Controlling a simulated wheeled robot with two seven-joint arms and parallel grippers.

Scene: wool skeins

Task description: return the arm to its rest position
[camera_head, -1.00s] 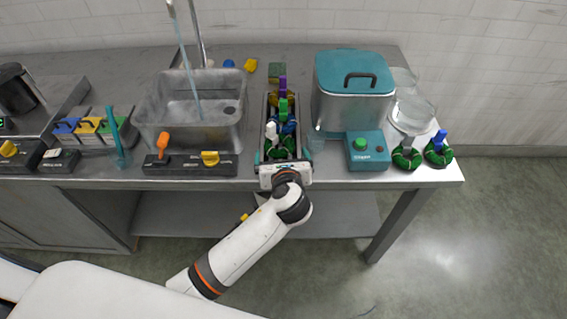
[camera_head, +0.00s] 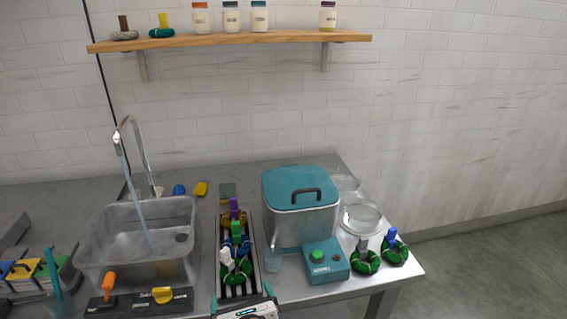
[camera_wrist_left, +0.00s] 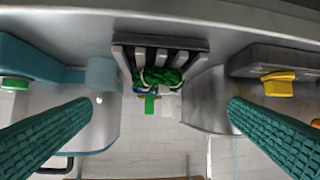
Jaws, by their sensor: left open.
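My left gripper (camera_head: 243,300) is at the bottom edge of the head view, at the near end of a dark slatted rack (camera_head: 252,262). In the left wrist view its two teal ridged fingers (camera_wrist_left: 160,103) stand wide apart with nothing held between them. Several wool skeins with coloured tags stand in the rack, among them a green skein (camera_wrist_left: 163,75) at its near end. The rest of my left arm is cut off below the head view. My right gripper is in neither view.
A steel sink (camera_head: 92,262) is left of the rack. A teal-lidded pot (camera_head: 300,215) and a teal control box (camera_head: 326,262) are right of it. Two green skeins (camera_head: 366,262) lie near the right table edge. A wooden shelf (camera_head: 230,41) with jars hangs above.

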